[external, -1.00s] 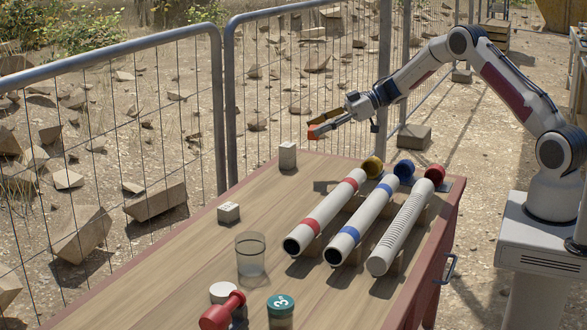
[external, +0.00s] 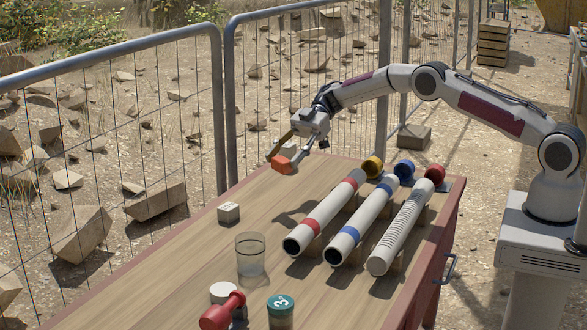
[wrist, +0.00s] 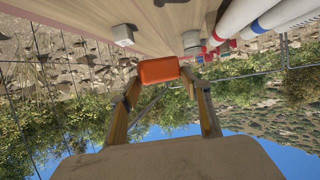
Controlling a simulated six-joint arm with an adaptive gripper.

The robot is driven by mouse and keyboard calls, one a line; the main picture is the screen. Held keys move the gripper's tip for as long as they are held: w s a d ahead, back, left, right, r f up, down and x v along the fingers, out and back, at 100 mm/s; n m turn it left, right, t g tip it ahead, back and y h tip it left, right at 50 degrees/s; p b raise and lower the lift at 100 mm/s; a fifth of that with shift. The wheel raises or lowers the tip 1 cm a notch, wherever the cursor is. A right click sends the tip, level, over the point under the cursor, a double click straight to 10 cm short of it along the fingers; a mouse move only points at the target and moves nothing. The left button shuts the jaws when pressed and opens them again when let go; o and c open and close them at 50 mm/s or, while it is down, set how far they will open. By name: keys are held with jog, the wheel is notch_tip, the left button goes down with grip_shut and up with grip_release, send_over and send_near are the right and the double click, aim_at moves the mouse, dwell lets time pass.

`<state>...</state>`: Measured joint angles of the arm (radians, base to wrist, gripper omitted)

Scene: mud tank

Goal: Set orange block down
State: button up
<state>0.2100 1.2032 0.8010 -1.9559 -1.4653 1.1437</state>
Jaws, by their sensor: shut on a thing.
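The orange block (external: 283,165) is held at the tip of my gripper (external: 286,157), above the far left corner of the wooden table in the external view. In the wrist view the orange block (wrist: 158,71) sits between the two fingertips, with the fingers shut on it. The block appears raised above the tabletop; the exact gap below it cannot be told.
Three tubes (external: 363,222) lie side by side on the table (external: 190,262). A small marked cube (external: 229,212), a clear cup (external: 250,255), a red-handled object (external: 222,311) and a green-lidded jar (external: 281,309) stand nearer. Wood between the cube and tubes is clear. A wire fence (external: 225,110) runs behind.

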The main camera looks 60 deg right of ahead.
aim_at(287, 161)
jog(key=shift+n+g, duration=0.8)
jog(key=shift+g, duration=0.1)
jog(key=shift+s+a+f, duration=0.15)
jog(key=shift+s+a, duration=0.15)
jog(key=shift+a, duration=0.35)
jog(key=shift+s+a+f, duration=0.2)
jog(key=shift+s+a, duration=0.05)
jog(key=shift+a, duration=0.4)
jog(key=shift+s+a+f, duration=0.15)
jog(key=shift+s+a, duration=0.15)
jog(key=shift+a, duration=0.35)
jog(key=shift+f, duration=3.15)
jog(key=shift+f, duration=1.85)
jog(key=shift+f, duration=0.2)
jog(key=o, duration=1.1)
jog(key=shift+r, duration=0.15)
